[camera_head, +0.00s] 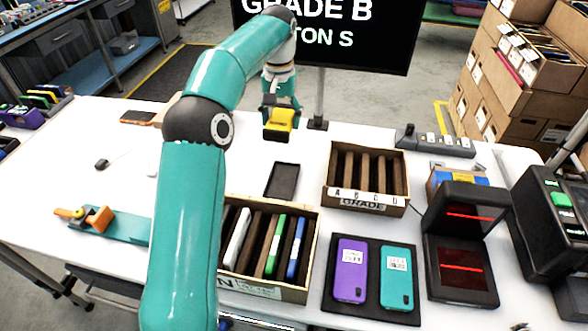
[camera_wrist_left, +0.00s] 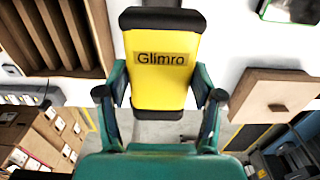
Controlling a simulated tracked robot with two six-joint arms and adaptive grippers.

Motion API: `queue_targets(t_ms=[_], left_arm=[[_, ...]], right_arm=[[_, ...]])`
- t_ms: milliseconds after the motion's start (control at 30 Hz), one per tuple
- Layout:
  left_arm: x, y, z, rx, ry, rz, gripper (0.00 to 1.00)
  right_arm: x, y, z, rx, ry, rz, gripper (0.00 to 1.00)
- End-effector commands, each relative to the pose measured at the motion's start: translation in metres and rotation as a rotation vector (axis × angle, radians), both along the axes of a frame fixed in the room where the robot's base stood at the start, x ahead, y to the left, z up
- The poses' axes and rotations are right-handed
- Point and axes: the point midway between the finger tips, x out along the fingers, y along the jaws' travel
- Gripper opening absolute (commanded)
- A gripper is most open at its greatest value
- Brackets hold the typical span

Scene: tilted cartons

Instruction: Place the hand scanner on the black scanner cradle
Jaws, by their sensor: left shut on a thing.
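The hand scanner (camera_head: 279,124) is yellow with black ends. In the left wrist view the scanner (camera_wrist_left: 163,72) shows a label reading "Glimro". My left gripper (camera_head: 282,108) is shut on it, one finger on each side, and holds it above the back of the white table. A shallow black tray (camera_head: 283,180), which looks like the scanner cradle, lies empty on the table, nearer than the scanner and apart from it. My right gripper is not in view.
A slotted GRADE carton (camera_head: 367,202) stands right of the tray. A tilted carton with phones (camera_head: 264,292) stands in front. A black mat (camera_head: 373,310) holds a purple and a teal phone. A red-lit black device (camera_head: 459,267) stands right. The sign post (camera_head: 318,97) rises behind.

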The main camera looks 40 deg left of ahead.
Motion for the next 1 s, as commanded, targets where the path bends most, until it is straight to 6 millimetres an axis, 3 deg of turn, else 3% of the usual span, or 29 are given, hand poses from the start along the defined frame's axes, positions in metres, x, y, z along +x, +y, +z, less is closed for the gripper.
queue_targets(t_ms=[167, 600, 1000], left_arm=[[-0.004, 0.003, -0.025, -0.001, 0.004, 0.007, 0.38], [-0.003, 0.003, -0.133, 0.0, 0.004, 0.007, 0.38], [-0.001, 0.0, -0.174, -0.002, 0.005, 0.001, 0.38]], right_arm=[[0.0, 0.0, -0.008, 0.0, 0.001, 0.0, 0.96], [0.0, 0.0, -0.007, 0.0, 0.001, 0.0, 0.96], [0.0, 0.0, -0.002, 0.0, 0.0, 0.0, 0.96]])
